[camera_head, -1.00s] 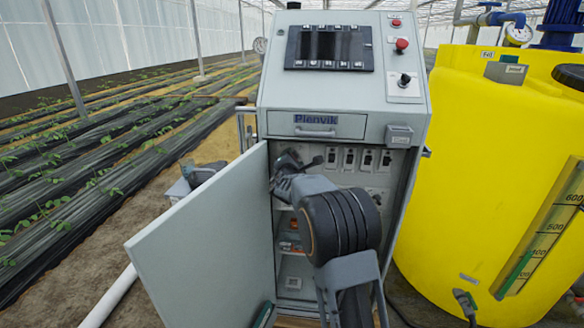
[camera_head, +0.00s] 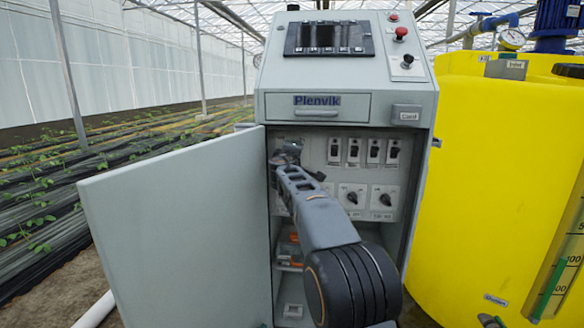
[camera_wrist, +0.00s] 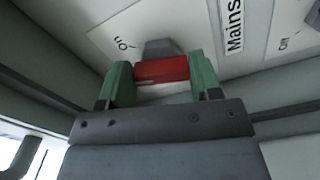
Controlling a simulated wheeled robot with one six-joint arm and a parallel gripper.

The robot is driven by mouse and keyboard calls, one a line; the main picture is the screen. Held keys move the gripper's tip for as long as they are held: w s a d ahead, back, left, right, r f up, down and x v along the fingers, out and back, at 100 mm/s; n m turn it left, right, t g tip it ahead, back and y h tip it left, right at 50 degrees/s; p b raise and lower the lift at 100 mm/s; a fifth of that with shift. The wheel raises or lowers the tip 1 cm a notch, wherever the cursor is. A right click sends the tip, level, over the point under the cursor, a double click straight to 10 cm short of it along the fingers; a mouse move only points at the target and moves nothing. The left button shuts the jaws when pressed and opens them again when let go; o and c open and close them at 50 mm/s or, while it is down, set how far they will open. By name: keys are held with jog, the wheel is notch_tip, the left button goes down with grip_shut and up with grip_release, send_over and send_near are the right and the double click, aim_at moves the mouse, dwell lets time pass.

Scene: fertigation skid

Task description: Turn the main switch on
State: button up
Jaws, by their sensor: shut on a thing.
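An "on" mark (camera_wrist: 121,43) is on the plate to the left of the handle in the wrist view. My gripper (camera_wrist: 161,78) has green fingers, one on each side of the red handle, shut on it. In the head view my gripper (camera_head: 288,152) is at the upper left inside the open cabinet (camera_head: 345,112), and my arm hides the switch there.
The cabinet door (camera_head: 180,235) stands open to the left. Several breakers (camera_head: 373,151) and two rotary switches (camera_head: 352,196) are right of my gripper. A yellow tank (camera_head: 480,190) stands close on the right. An "Off" mark (camera_wrist: 284,43) shows at the right in the wrist view.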

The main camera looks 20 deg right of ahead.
jog(key=m+b, duration=0.1)
jog(key=m, duration=0.1)
jog(key=m+b, duration=0.1)
jog(key=b, duration=0.1)
jog(key=m+b, duration=0.1)
jog(key=m, duration=0.1)
jog(key=shift+w+a+f+m+b, duration=0.1)
jog(key=shift+f+m+b, duration=0.2)
jog(key=shift+b, duration=0.1)
jog(key=shift+r, duration=0.15)
jog(key=o, duration=0.9)
jog(key=shift+o, duration=0.2)
jog(key=b+v, duration=0.1)
jog(key=v, duration=1.2)
jog(key=shift+s+a+b, duration=0.25)
jog(key=shift+s+b, duration=0.05)
jog(key=shift+b, duration=0.05)
